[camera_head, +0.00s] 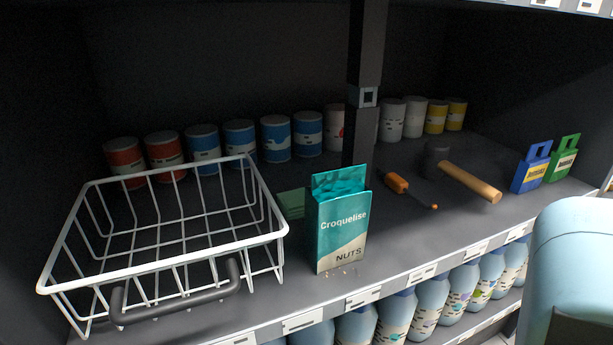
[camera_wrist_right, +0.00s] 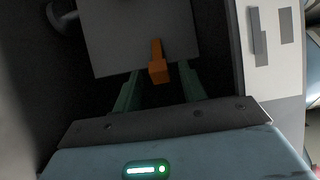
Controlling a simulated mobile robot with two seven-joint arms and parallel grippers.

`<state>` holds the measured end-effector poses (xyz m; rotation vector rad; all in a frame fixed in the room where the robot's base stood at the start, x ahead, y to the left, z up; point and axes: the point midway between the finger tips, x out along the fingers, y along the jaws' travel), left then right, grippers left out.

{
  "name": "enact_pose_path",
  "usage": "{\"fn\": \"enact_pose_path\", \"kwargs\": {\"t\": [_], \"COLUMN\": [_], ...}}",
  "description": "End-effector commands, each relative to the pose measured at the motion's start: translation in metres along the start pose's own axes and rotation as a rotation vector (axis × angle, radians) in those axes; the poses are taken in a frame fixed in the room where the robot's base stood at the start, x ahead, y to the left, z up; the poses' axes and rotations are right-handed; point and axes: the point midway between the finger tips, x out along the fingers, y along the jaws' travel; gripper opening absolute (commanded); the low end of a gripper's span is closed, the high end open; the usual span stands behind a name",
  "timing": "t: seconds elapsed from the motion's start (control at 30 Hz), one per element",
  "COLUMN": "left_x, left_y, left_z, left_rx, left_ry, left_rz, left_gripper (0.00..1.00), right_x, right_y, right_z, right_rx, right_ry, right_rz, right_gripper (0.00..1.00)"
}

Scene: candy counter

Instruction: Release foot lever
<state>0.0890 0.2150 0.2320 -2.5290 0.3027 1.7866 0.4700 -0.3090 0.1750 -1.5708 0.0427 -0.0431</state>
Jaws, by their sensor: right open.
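In the right wrist view an orange lever (camera_wrist_right: 157,64) stands out from a grey panel (camera_wrist_right: 118,42). I take it to be the foot lever. My right gripper (camera_wrist_right: 160,69) is open, with its two dark green fingers on either side of the lever's near end. I cannot tell whether either finger touches it. The lever and the right gripper's fingers are not in the head view. My left gripper is in neither view.
The head view shows a dark shelf with a white wire basket (camera_head: 163,259), a teal nuts box (camera_head: 341,225), several cans, an orange-handled tool (camera_head: 397,183) and a wooden-handled mallet (camera_head: 470,182). Several bottles fill the shelf below. A round grey part (camera_wrist_right: 62,14) is beside the panel.

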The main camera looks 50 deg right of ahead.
Motion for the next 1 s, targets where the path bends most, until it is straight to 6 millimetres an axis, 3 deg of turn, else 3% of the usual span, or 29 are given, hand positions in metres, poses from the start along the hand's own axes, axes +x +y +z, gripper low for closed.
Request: {"fn": "enact_pose_path", "kwargs": {"t": [0.23,0.63,1.0], "left_x": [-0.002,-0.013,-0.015], "left_y": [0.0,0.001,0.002], "left_z": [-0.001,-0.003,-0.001], "left_rx": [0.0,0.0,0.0], "left_ry": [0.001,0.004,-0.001], "left_rz": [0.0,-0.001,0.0], "left_gripper": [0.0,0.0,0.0], "right_x": [-0.01,-0.068,-0.078], "right_y": [0.0,0.0,0.0], "right_z": [0.0,0.0,0.0], "right_rx": [0.0,-0.001,0.0], "right_ry": [0.0,-0.001,0.0], "right_rz": [0.002,0.003,0.0], "right_gripper": [0.42,0.42,0.42]}}
